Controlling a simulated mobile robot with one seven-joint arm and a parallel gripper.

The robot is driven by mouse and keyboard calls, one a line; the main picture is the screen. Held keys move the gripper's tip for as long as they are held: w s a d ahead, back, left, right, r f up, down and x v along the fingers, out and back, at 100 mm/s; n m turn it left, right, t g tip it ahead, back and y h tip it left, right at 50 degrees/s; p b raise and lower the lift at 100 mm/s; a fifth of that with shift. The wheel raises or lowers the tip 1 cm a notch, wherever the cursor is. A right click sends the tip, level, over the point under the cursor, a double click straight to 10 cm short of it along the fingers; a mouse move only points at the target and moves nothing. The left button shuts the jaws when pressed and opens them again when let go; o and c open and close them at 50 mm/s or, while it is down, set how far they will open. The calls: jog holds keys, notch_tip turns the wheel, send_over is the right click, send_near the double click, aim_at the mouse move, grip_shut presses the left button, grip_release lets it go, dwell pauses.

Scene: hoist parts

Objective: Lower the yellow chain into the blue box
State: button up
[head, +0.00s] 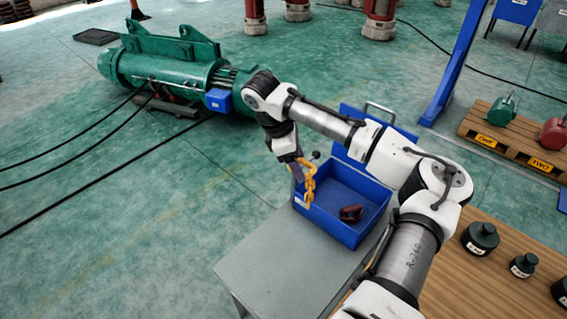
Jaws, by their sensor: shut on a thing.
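My gripper (304,168) is shut on the yellow chain (310,184). The chain hangs down from it over the left part of the blue box (345,228). Whether the chain's lower end touches the box cannot be told. The blue box is open, with its lid up at the back, partly hidden by my arm. A dark red item (351,213) lies on the box floor toward the right front.
The box stands on a grey table (275,265) with clear room to its left. A wooden table (480,285) at the right holds black weights (480,238). A green hoist (175,70) stands on the floor behind. A pallet (510,140) holds motors.

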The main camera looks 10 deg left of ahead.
jog(key=w+d, duration=0.6)
jog(key=d, duration=0.4)
jog(key=shift+w+f, duration=0.2)
jog(key=shift+f, duration=0.05)
dwell(1.0)
notch_tip(320, 180, down, 17)
jog(key=b, duration=0.7)
jog(key=shift+f, duration=0.15)
dwell(1.6)
jog(key=o, duration=1.7)
jog(key=v, duration=1.3)
jog(key=shift+s+a+r+b, duration=0.1)
jog(key=shift+a+r+b, duration=0.05)
jog(key=shift+r+b, duration=0.2)
